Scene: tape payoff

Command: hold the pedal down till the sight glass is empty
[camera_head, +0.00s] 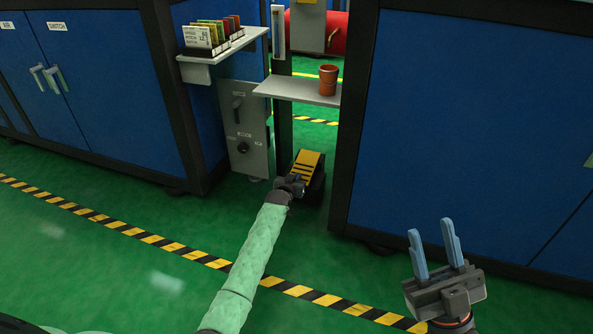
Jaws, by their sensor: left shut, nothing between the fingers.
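The pedal (311,160), yellow with black stripes in a dark housing, sits low on the floor in the gap between the blue cabinets. My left gripper (295,180) is shut and empty at the pedal's near left edge. It overlaps the pedal in the picture; I cannot tell whether it presses it or how far the pedal is down. A narrow pale upright strip (278,30) on the dark post above looks like the sight glass; its level is too small to read. My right gripper (435,250) is open and empty at the lower right, its blue fingers apart and pointing up.
A grey shelf (300,90) above the pedal bears an orange-brown cup (328,80). A grey panel (246,130) with a handle and knob stands left of the pedal. A card rack (212,38) is on the upper left shelf. The green floor in front is clear, crossed by striped tape.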

